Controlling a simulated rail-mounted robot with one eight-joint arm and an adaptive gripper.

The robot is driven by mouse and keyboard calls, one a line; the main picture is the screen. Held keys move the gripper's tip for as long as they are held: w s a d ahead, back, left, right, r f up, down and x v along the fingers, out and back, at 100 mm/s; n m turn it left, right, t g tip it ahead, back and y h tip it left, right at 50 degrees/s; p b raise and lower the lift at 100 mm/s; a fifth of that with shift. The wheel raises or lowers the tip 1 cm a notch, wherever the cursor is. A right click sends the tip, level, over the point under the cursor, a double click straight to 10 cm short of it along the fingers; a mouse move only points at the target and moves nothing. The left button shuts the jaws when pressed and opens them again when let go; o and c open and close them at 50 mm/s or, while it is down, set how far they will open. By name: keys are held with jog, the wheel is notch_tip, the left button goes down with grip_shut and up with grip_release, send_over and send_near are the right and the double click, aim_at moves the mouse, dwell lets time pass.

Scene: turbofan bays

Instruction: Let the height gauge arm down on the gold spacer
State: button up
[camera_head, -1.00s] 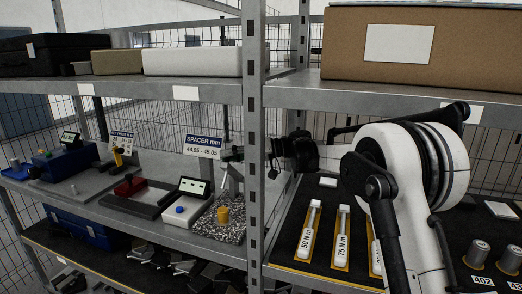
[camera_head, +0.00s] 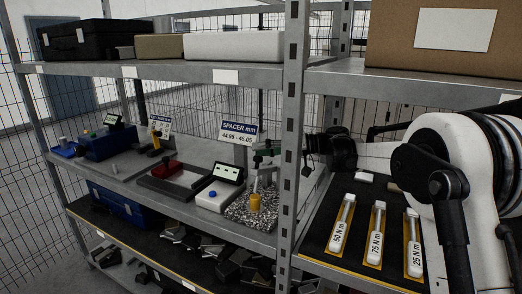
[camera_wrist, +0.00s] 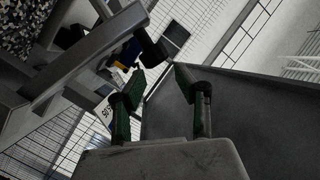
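The gold spacer (camera_head: 255,203) stands upright on a speckled granite plate (camera_head: 243,216) on the middle shelf. A thin silvery part of the height gauge (camera_head: 256,181) shows just above it; I cannot tell whether it touches the spacer. The rest of the gauge is hard to make out behind my gripper and the shelf post. My gripper (camera_head: 264,156), with green-dark fingers, reaches in from the right behind the post, above the spacer. In the wrist view, my gripper (camera_wrist: 159,78) has its fingers apart with nothing seen between them. A corner of the granite (camera_wrist: 14,30) shows there at upper left.
The shelf post (camera_head: 292,120) stands between my arm and the spacer bay. A white readout box (camera_head: 218,199) and a spacer sign (camera_head: 237,131) are close to the granite. Torque tools (camera_head: 376,235) lie on the right shelf. An upper shelf (camera_head: 200,72) runs above.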

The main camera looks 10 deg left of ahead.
jog(key=shift+o, duration=0.9)
jog(key=v, duration=1.2)
jog(key=shift+f, duration=0.1)
